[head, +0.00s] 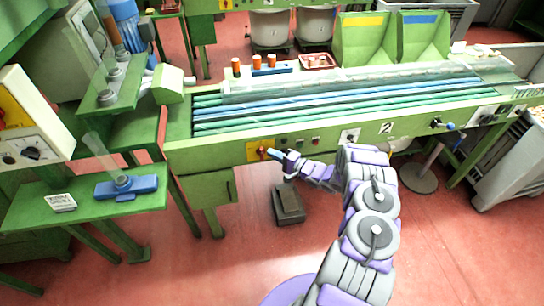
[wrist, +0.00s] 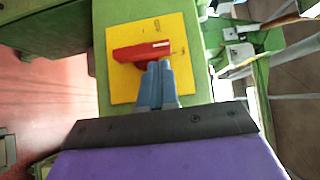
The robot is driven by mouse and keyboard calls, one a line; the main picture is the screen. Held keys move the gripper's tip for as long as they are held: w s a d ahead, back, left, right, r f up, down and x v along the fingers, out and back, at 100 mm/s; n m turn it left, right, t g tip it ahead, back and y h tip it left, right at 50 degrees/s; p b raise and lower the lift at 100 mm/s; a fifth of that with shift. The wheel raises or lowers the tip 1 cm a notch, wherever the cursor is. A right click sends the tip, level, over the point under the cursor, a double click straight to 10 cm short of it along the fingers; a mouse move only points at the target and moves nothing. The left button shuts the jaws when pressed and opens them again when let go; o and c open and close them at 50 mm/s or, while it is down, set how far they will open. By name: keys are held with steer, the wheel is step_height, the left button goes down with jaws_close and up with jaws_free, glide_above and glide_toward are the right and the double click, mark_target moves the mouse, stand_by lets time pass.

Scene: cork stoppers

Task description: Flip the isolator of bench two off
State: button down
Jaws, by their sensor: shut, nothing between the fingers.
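The isolator of bench two is a red handle (wrist: 135,52) on a square yellow plate (wrist: 125,86), fixed to the green front of the bench. In the wrist view the handle lies roughly level across the plate, with small dark marks to its right. In the head view the yellow plate (head: 252,154) is left of the white label "2" (head: 386,128). My gripper (wrist: 160,66) is shut and empty, its blue-grey fingertips at the handle's lower right edge. I cannot tell whether they touch it. In the head view my gripper (head: 276,154) is just right of the plate.
Small buttons (head: 315,141) sit on the bench front right of the isolator. A grey pedal box (head: 288,205) stands on the floor below. A control box with another yellow switch plate (head: 14,112) is at the left. The red floor in front of the bench is mostly clear.

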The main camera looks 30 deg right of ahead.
steer(key=shift+w+a, duration=0.1)
steer(key=shift+a, duration=0.35)
